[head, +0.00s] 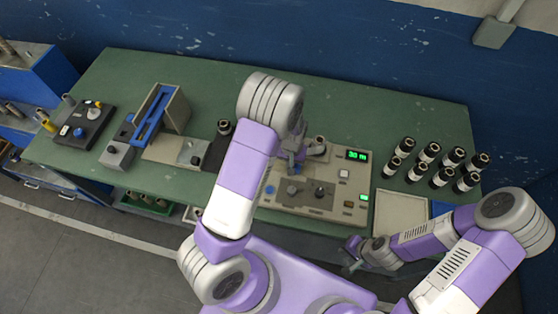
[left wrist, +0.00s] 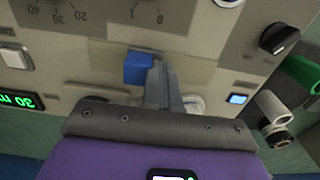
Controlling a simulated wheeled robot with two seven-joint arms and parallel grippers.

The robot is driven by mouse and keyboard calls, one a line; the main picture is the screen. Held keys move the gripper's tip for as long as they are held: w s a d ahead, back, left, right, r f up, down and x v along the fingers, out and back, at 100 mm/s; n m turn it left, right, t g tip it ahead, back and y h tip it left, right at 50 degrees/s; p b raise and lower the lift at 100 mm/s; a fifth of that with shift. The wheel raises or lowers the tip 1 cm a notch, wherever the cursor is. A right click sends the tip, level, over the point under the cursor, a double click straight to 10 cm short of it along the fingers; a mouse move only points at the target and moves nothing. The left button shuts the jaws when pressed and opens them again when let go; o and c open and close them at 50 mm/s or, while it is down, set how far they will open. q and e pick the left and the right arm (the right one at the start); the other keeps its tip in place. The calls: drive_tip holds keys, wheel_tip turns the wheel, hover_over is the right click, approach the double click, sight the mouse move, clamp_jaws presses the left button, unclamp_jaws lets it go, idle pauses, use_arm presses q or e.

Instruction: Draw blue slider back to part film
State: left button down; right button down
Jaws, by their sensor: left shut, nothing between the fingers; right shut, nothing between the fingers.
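A small blue slider block (left wrist: 138,68) sits in a pale slot strip on the grey control panel (left wrist: 222,50), seen upside down in the left wrist view. My left gripper's shut fingers (left wrist: 161,85) stand right beside the block, on its right in that view, with nothing between them. I cannot tell whether they touch it. In the head view the left gripper (head: 294,156) is over the panel (head: 330,205), partly hidden by my own arm, and the slider cannot be made out. My right gripper (head: 352,258) is shut and empty in front of the table's front edge.
The panel has a green-lit display (head: 357,156), knobs and buttons. Several dark bottles (head: 432,165) stand right of it, behind a pale tray (head: 400,212). A grey unit with a blue rail (head: 150,115) and a black board (head: 85,122) are at left. The green table's back is clear.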

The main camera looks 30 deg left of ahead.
sight(297, 166)
use_arm(q)
drive_tip(key=shift+w+d, duration=0.25)
drive_tip(key=shift+d, duration=0.65)
drive_tip(key=shift+w+d, duration=0.2)
drive_tip(key=shift+d, duration=0.7)
drive_tip(key=shift+s+a, duration=0.15)
drive_tip(key=shift+a, duration=0.5)
drive_tip(key=shift+r+p, duration=3.2)
drive_tip(key=shift+r, duration=0.85)
